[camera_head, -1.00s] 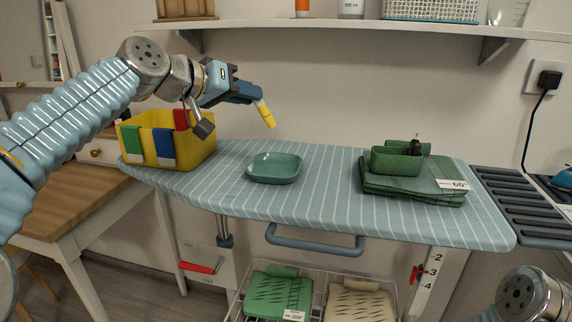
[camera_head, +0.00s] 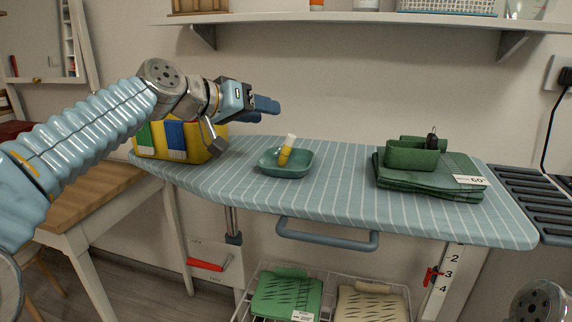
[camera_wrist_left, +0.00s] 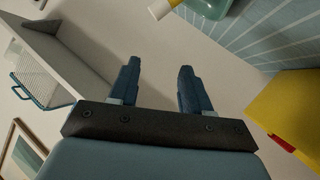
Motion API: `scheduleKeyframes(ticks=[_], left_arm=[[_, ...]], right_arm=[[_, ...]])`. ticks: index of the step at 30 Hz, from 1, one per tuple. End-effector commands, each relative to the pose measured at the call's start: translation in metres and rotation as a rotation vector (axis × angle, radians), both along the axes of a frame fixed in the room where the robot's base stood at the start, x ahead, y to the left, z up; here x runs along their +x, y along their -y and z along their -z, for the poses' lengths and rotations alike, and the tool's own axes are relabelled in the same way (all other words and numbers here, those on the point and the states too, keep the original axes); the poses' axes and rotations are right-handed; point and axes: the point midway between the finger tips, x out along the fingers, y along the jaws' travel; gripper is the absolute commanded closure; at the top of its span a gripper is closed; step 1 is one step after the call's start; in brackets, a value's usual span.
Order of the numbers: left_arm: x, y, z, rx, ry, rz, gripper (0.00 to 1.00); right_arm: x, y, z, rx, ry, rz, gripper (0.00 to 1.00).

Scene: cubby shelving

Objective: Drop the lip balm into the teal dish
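The lip balm (camera_head: 286,152), a yellow tube with a white end, stands tilted with its lower end inside the outline of the teal dish (camera_head: 268,170). I cannot tell whether it rests there or is still falling. The dish sits on the striped ironing board. My left gripper (camera_head: 266,105) is above and slightly left of the dish, apart from the lip balm. In the left wrist view its fingers (camera_wrist_left: 158,68) are spread and empty. The lip balm (camera_wrist_left: 165,7) and part of the dish (camera_wrist_left: 232,6) show at that view's top edge. My right gripper is out of view.
A yellow bin (camera_head: 208,140) with coloured cloths stands left of the dish, below my left wrist. The ironing board (camera_head: 335,180) is clear between. A shelf (camera_head: 370,18) runs above.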

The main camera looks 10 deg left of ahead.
Motion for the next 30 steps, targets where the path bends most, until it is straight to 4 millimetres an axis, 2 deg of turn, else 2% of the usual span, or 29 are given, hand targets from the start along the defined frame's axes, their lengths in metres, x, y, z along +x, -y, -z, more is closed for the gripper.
scheduleKeyframes(ticks=[7, 11, 24, 30], left_arm=[[0.000, 0.000, 0.000, 0.000, 0.000, 0.000, 0.52], [-0.008, -0.006, -0.004, 0.000, 0.003, -0.002, 0.52], [-0.087, -0.055, -0.037, 0.000, 0.002, -0.002, 0.52], [-0.107, -0.067, -0.046, 0.000, 0.001, 0.000, 0.52]], right_arm=[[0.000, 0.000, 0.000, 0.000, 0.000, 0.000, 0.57], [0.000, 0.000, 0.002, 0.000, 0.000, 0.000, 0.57], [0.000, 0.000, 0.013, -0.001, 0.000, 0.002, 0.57], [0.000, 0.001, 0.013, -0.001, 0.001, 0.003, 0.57]])
